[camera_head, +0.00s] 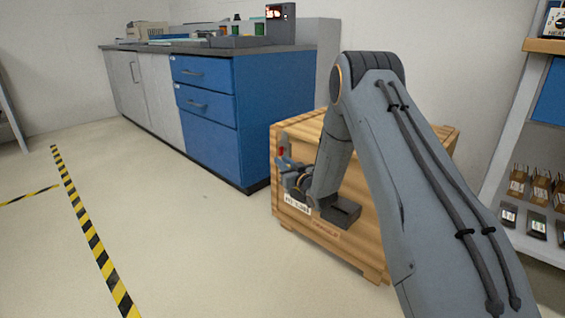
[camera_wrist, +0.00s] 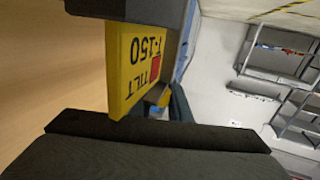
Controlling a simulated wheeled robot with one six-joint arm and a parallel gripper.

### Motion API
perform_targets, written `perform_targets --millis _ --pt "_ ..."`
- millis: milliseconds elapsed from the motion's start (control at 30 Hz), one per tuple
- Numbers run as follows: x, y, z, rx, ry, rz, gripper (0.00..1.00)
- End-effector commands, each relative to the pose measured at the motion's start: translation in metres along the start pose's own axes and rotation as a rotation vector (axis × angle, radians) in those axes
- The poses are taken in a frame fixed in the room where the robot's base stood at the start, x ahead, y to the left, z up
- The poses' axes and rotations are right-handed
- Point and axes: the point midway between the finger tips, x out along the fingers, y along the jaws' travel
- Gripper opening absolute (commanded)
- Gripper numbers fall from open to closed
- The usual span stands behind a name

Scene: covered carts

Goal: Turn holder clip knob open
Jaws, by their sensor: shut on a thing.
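My gripper (camera_head: 290,172) is at the left end of the wooden crate's front, low beside the blue cabinet. In the head view only a small red spot (camera_head: 282,152) shows there, above my gripper.
The wooden crate (camera_head: 375,240) stands on the floor against the wall. A blue and grey cabinet (camera_head: 208,125) with a dark worktop is at its left. Shelves (camera_head: 525,120) with small boxes stand at the right. The floor at left, with striped tape (camera_head: 85,225), is clear.

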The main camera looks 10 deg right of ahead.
Motion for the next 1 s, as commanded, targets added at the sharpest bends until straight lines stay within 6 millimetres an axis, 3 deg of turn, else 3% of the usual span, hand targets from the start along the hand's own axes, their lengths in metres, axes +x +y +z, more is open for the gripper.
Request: perform_targets --millis 1000 --pt "-0.012 0.026 0.001 0.0 0.001 0.895 0.0"
